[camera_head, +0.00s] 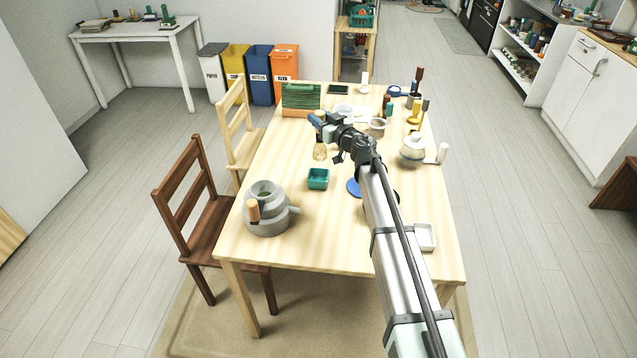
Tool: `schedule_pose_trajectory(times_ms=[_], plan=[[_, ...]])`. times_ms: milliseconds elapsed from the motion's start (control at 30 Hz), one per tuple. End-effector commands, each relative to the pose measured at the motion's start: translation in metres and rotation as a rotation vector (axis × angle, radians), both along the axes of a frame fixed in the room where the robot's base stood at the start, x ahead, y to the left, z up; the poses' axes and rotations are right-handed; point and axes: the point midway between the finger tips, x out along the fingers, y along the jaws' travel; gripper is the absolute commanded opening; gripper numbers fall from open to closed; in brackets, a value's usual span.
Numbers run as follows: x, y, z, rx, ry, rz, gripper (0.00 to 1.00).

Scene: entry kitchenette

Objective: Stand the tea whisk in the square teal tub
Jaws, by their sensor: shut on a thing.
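The tea whisk (320,151), pale bamboo-coloured, hangs below my gripper (320,138) over the table, with its tines pointing down. My gripper is shut on its upper part; the fingertips are small and partly hidden by my wrist. The square teal tub (318,179) stands on the table, nearer the camera than the whisk in the picture. The whisk looks apart from the tub. The tub looks empty, though its inside is small in this view.
A grey stone mill (266,214) stands left of the tub on the wooden table (310,245). A blue disc (354,187) lies right of the tub, partly behind my arm.

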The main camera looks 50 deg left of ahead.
Motion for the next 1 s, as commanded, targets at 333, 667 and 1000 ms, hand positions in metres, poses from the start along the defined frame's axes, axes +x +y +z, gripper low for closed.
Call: schedule_pose_trajectory(times_ms=[333,667,1000], plan=[[-0.008,-0.001,-0.040,0.000,0.000,0.038,0.07],[-0.008,-0.001,-0.066,0.001,-0.001,0.037,0.07],[-0.008,-0.001,-0.100,0.002,-0.002,0.037,0.07]])
